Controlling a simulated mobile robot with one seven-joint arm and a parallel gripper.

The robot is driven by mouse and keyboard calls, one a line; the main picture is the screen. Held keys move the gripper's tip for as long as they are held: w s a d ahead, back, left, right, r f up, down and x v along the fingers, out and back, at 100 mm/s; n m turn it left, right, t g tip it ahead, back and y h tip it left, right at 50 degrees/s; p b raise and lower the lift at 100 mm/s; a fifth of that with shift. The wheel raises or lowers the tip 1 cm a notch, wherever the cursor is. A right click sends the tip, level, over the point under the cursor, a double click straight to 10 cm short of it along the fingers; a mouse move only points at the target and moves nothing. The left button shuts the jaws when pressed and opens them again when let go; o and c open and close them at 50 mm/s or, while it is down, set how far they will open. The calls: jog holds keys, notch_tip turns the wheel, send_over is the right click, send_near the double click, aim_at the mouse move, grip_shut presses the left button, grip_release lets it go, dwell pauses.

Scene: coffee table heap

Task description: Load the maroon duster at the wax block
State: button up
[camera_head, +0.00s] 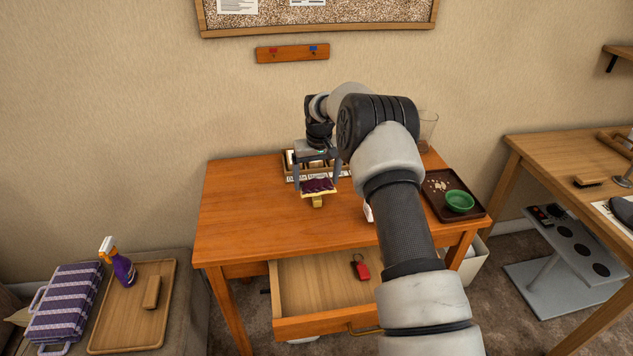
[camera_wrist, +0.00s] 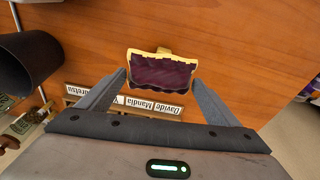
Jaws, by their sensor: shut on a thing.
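The maroon duster (camera_head: 318,185) has a dark maroon face with a ragged yellow border. My gripper (camera_head: 316,178) has one finger on each side of it and is shut on it, over the middle of the wooden table. It also shows in the wrist view (camera_wrist: 160,72), between the fingertips (camera_wrist: 159,80), maroon face toward the camera. A small yellow piece (camera_head: 318,202) shows just beyond its edge; I cannot tell whether it is part of the duster. No wax block can be told for sure; a tan block (camera_head: 152,292) lies on the tray at the left.
A labelled wooden organiser (camera_wrist: 120,104) stands behind the gripper. A brown tray (camera_head: 433,207) with a green bowl (camera_head: 459,200) sits at the table's right. The front drawer (camera_head: 310,287) is open, holding a red tag (camera_head: 361,269). The table's left side (camera_head: 240,210) is clear.

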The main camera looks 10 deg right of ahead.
jog(key=shift+r+p, duration=1)
jog(key=shift+r, duration=1.05)
